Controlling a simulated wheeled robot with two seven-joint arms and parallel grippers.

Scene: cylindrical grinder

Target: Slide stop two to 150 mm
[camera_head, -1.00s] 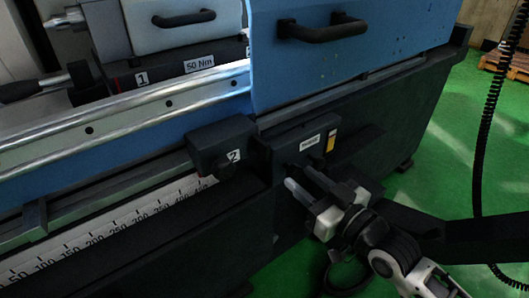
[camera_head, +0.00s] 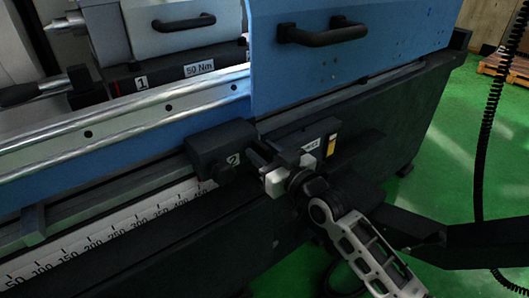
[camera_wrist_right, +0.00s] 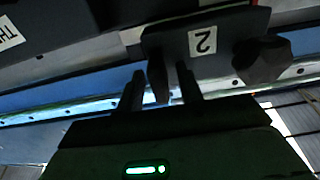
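Stop two (camera_head: 215,143) is a dark block marked 2 on the machine's front rail, at the high end of the white millimetre scale (camera_head: 120,230), near the 400 mark. The 150 mark lies well to its left. It also shows upside down in the right wrist view (camera_wrist_right: 210,42), with a dark faceted knob (camera_wrist_right: 262,60) and a dark tapered handle (camera_wrist_right: 157,82). My right gripper (camera_head: 260,153) is at the stop's right side. In the wrist view its fingers (camera_wrist_right: 158,88) are apart, with the handle between them; contact is unclear. My left gripper is out of view.
A labelled dark block (camera_head: 310,145) sits right of stop two, partly behind my right gripper. The blue door (camera_head: 345,65) with a black handle (camera_head: 322,33) stands above. The scale side of the rail looks clear.

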